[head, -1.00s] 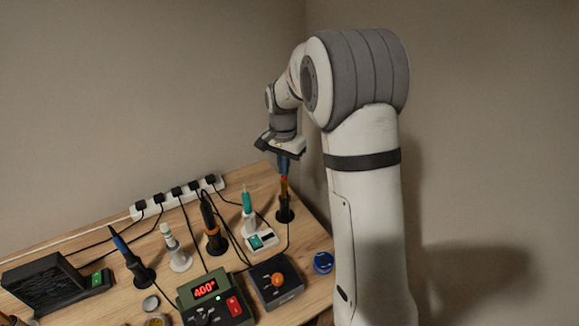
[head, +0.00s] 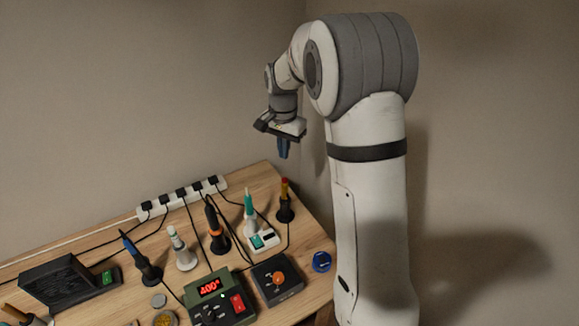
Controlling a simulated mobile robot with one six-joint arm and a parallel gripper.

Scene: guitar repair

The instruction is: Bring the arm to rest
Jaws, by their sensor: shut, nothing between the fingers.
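My gripper (head: 283,148) is in the head view, shut and empty, pointing down above the back right of the workbench (head: 262,174). It is clear of a red-and-yellow handled tool (head: 285,189) that stands upright in a dark stand below it. My arm bends over from the column on the right.
Several irons in stands, including an orange-banded one (head: 214,228) and a teal one (head: 248,206), stand along the bench. A power strip (head: 181,198) lies at the back. A green station reading 400° (head: 217,298), a black box with orange knob (head: 278,279) and a blue roll (head: 321,262) sit in front.

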